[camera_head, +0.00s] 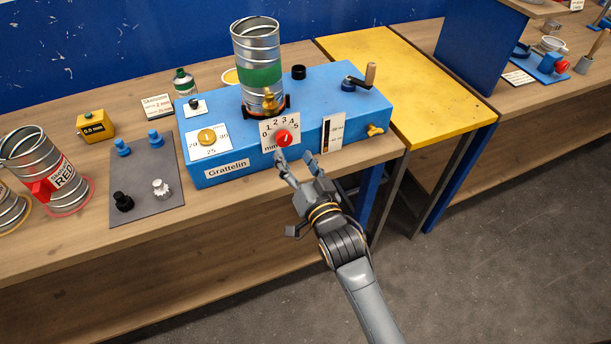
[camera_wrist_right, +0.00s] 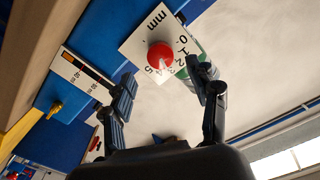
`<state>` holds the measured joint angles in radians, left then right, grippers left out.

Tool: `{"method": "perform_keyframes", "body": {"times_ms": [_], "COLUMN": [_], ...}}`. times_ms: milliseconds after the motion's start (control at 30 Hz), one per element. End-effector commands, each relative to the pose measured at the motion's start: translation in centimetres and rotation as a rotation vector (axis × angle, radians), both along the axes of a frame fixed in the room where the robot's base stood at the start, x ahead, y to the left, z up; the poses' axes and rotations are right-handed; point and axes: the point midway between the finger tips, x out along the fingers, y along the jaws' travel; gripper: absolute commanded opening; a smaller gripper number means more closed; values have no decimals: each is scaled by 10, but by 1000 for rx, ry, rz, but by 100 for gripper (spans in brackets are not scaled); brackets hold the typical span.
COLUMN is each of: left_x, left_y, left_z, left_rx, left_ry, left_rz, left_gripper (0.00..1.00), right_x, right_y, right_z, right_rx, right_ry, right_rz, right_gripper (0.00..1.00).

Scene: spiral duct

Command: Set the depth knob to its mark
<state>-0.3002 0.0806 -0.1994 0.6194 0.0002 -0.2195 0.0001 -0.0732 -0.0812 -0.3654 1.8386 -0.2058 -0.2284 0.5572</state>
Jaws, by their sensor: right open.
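The depth knob is a red round knob (camera_head: 284,138) on a white scale plate (camera_head: 279,124) marked 0 to 5 and mm, on the front of the blue Grattelin machine (camera_head: 315,97). It also shows in the right wrist view as a red knob (camera_wrist_right: 160,56), with a pale pointer line that seems to lean toward the high numbers. My right gripper (camera_head: 294,156) is open just in front of and below the knob, apart from it. In the right wrist view, its fingers (camera_wrist_right: 162,76) stand either side below the knob with nothing between them. My left gripper is out of view.
A small card (camera_head: 157,106) seems to read depth 2 mm. A yellow dial knob (camera_head: 207,136) sits left of the depth knob, a slotted scale plate (camera_head: 333,132) and brass tap (camera_head: 375,130) right. A silver duct (camera_head: 257,50) stands on the machine. A grey mat (camera_head: 147,188) holds loose knobs.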

Motion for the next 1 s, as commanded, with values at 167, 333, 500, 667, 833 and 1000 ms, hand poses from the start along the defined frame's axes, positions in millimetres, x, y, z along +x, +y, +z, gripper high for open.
{"method": "perform_keyframes", "body": {"times_ms": [167,333,500,667,833,1000], "left_x": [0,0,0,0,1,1], "left_y": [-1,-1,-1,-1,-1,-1], "left_z": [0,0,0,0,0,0], "left_rx": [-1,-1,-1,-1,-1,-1], "left_ry": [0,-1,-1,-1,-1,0], "left_rz": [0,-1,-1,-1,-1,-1], "left_gripper": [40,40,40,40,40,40], "right_x": [-37,-58,-66,-66,-66,-66], "right_y": [-12,-19,-22,-22,-22,-22], "right_z": [0,0,1,1,1,-1], "right_rx": [1,-1,0,1,1,-3], "right_ry": [2,-1,-2,-2,-2,2], "right_rz": [0,0,0,0,0,0], "right_gripper": [60,60,60,60,60,60]}}
